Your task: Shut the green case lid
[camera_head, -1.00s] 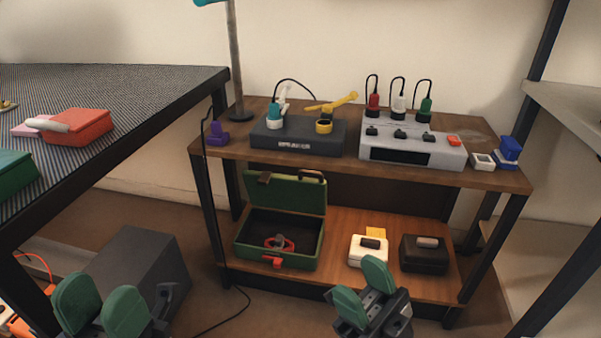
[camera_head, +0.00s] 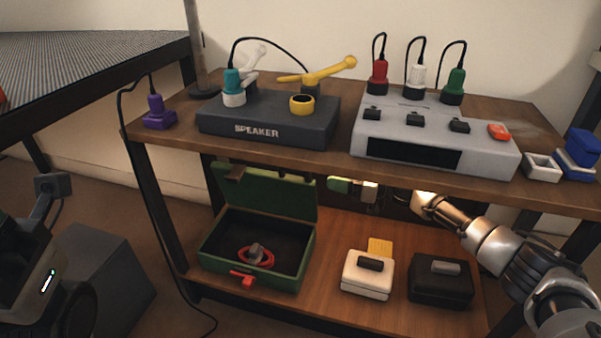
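The green case (camera_head: 296,280) sits on the lower wooden shelf. Its lid (camera_head: 270,197) stands open, leaning up at the back of the case. A red ring with a grey part (camera_head: 256,256) lies inside, and a red latch (camera_head: 243,279) is on the front. My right gripper (camera_head: 340,185) reaches in from the right under the upper shelf. Its green fingertips are just right of the lid, apparently apart from it. It is seen side-on, so its opening is unclear. My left arm shows at the lower left, but its fingers are out of view.
On the lower shelf, a white box (camera_head: 367,283) and a black box (camera_head: 441,288) stand right of the case. The upper shelf (camera_head: 330,156) overhangs the case, carrying a speaker box (camera_head: 268,122) and a grey charger block (camera_head: 435,140). A black cable hangs at the left.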

